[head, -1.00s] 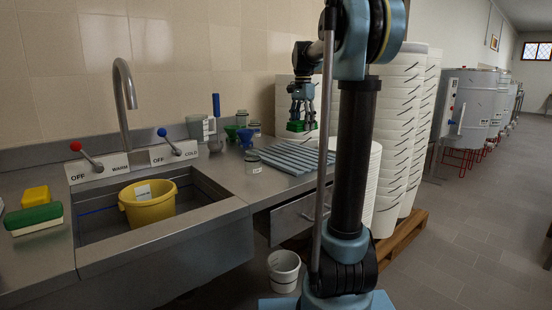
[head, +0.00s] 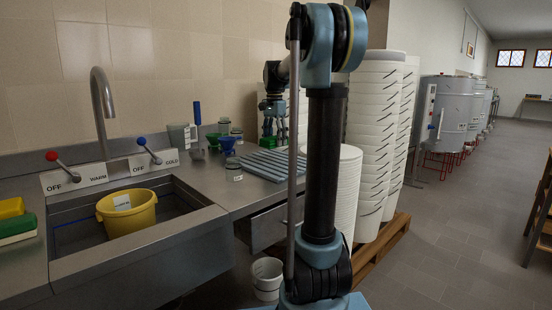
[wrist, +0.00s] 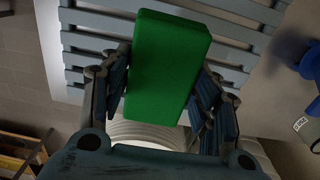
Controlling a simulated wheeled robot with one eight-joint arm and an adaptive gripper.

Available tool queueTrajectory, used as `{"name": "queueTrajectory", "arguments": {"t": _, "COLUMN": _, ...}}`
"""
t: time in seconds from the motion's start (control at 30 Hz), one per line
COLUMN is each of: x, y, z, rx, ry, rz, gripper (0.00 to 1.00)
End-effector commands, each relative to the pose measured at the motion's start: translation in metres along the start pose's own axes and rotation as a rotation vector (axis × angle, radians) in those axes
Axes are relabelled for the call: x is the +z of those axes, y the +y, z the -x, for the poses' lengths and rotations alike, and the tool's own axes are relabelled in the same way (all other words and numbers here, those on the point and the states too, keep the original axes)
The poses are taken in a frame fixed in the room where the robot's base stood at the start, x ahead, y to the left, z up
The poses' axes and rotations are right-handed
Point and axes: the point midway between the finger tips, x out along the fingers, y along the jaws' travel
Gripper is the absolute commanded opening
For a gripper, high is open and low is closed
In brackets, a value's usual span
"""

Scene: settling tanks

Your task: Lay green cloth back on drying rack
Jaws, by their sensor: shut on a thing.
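The green cloth (wrist: 168,65) looks like a thick folded block in the wrist view. My gripper (wrist: 165,100) is shut on it, with fingers on both its long sides. In the head view my gripper (head: 272,128) points down over the back of the drying rack, with a little of the green cloth (head: 269,142) showing at its fingertips. The drying rack (head: 277,166) is a blue-grey slatted rack on the steel counter, right of the sink. Its slats (wrist: 85,42) lie behind the cloth in the wrist view. I cannot tell whether cloth and rack touch.
Funnels and jars (head: 227,143) stand close left of the rack. A yellow bucket (head: 127,212) sits in the sink (head: 75,232). Tall stacks of white buckets (head: 378,130) stand right of the counter on a wooden pallet (head: 385,247).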

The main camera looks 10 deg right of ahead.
Motion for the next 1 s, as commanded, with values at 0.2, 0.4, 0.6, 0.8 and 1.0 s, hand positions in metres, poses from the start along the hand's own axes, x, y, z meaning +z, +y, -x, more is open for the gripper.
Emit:
{"name": "queueTrajectory", "arguments": {"t": 0.2, "x": 0.0, "y": 0.0, "z": -0.022, "rx": 0.0, "ry": 0.0, "rz": 0.0, "gripper": 0.18}}
{"name": "queueTrajectory", "arguments": {"t": 0.4, "x": 0.0, "y": -0.001, "z": -0.038, "rx": 0.0, "ry": 0.0, "rz": 0.0, "gripper": 0.18}}
{"name": "queueTrajectory", "arguments": {"t": 0.6, "x": 0.0, "y": -0.001, "z": -0.062, "rx": 0.0, "ry": 0.0, "rz": 0.0, "gripper": 0.18}}
{"name": "queueTrajectory", "arguments": {"t": 0.8, "x": 0.0, "y": -0.001, "z": -0.065, "rx": 0.0, "ry": 0.0, "rz": 0.0, "gripper": 0.18}}
{"name": "queueTrajectory", "arguments": {"t": 1.0, "x": 0.0, "y": -0.001, "z": -0.066, "rx": 0.0, "ry": 0.0, "rz": 0.0, "gripper": 0.65}}
